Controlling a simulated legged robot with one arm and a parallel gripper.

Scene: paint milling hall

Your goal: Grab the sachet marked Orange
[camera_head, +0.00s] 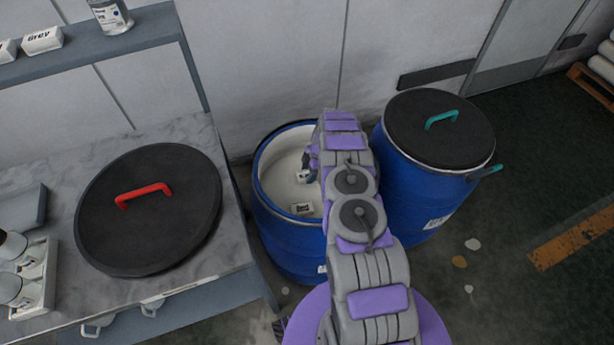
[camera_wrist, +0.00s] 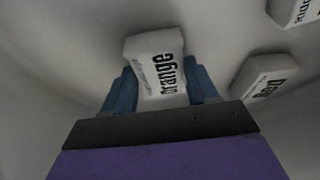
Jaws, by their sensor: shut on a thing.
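The sachet marked Orange (camera_wrist: 156,62) is a small white block with black lettering, seen in the wrist view between the blue fingers of my gripper (camera_wrist: 160,85). My gripper is shut on it, one finger on each side. In the head view my arm reaches down into the open blue drum (camera_head: 290,235), and my gripper (camera_head: 305,172) is partly hidden by the arm. The drum has a pale inside. I cannot tell from these views whether the sachet touches the drum's bottom.
Another sachet marked Red (camera_wrist: 264,80) lies right of my gripper, and a further one (camera_wrist: 293,10) lies at the upper right. A lidded blue drum (camera_head: 425,190) stands right of the open one. A marble-topped table (camera_head: 215,240) with a black lid (camera_head: 150,220) stands left.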

